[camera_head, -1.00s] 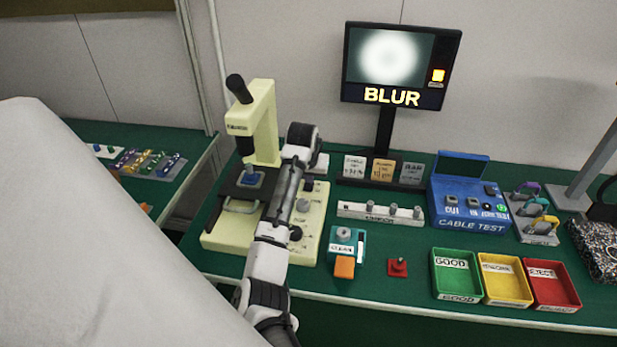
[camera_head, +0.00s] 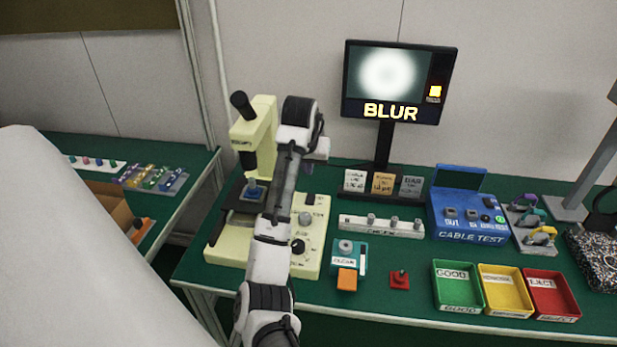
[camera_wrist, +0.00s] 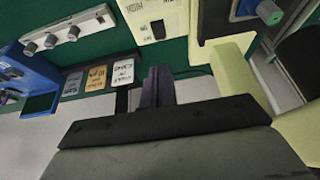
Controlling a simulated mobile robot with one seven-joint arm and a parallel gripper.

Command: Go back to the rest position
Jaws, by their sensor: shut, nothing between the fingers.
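My gripper (camera_head: 317,150) is raised over the bench, just right of the cream microscope (camera_head: 262,135), and partly hidden behind my own wrist. In the wrist view its dark fingers (camera_wrist: 155,88) are together with nothing between them. A small blue piece (camera_head: 253,191) sits on the microscope's dark stage, apart from my gripper. The microscope's base with its knobs (camera_head: 298,247) is partly covered by my arm.
The monitor (camera_head: 388,112) reads BLUR and stands behind, to the right. A small card stand (camera_head: 383,198), a knob rail (camera_head: 381,227), the blue cable tester (camera_head: 466,220) and green (camera_head: 450,304), yellow (camera_head: 505,309) and red (camera_head: 552,314) trays occupy the bench.

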